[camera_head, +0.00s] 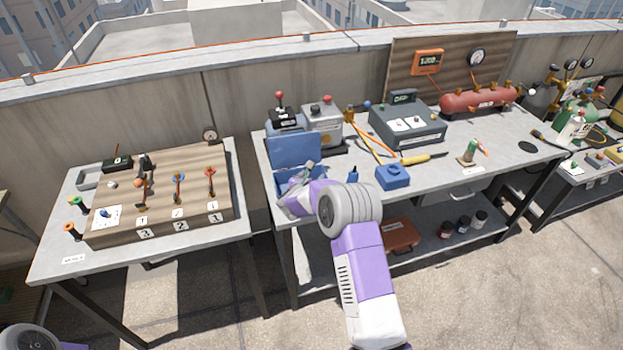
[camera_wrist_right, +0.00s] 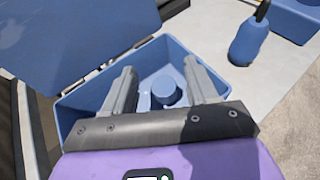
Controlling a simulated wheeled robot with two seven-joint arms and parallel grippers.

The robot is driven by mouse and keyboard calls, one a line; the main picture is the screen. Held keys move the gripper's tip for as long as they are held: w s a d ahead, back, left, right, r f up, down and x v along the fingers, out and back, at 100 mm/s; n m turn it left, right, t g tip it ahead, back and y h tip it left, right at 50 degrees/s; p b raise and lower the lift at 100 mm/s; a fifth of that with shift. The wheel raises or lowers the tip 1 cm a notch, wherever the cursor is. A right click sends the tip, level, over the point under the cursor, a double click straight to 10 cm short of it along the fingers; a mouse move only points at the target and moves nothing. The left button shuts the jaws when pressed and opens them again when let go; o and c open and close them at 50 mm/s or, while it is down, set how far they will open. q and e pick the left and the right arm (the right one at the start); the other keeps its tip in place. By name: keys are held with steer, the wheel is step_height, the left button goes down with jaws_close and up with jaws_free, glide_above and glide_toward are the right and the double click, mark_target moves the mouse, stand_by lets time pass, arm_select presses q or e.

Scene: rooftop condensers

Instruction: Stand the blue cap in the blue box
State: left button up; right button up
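The blue box (camera_head: 284,187) stands at the front left of the middle bench with its blue lid (camera_head: 295,150) raised; the box also shows in the wrist view (camera_wrist_right: 80,108). A blue cap (camera_wrist_right: 166,86), short and round, is inside the box in the wrist view and appears upright. It is hidden in the head view. My right gripper (camera_wrist_right: 160,84) is open, its fingers reaching into the box on either side of the cap with gaps showing. In the head view my right gripper (camera_head: 300,177) is over the box. My left gripper is out of view.
A small blue bottle-like item (camera_head: 352,175) and a blue block (camera_head: 393,177) stand right of the box. Grey devices (camera_head: 322,116) stand behind it. A wooden panel (camera_head: 165,190) is on the left table.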

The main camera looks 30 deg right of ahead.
steer(key=shift+r+p, duration=0.35)
steer(key=shift+p, duration=0.1)
steer(key=shift+r+p, duration=0.4)
steer(key=shift+p, duration=0.1)
steer(key=v, duration=1.2)
steer(key=s+a+f+m+g+y, duration=0.4)
steer(key=s+a+f+g, duration=0.1)
steer(key=s+f, duration=0.5)
steer(key=s+a+f+m+g+y, duration=0.4)
steer(key=s+a+f, duration=0.1)
steer(key=s+f, duration=0.45)
steer(key=s+a+f+m+y, duration=0.2)
steer(key=s+a+m, duration=0.4)
steer(key=m, duration=0.4)
steer(key=s+a+f+m+y, duration=0.3)
steer(key=s+a+m+y, duration=0.1)
steer(key=m, duration=0.7)
steer(key=shift+s+a+p, duration=0.3)
steer(key=shift+s+a, duration=0.6)
steer(key=shift+a, duration=0.2)
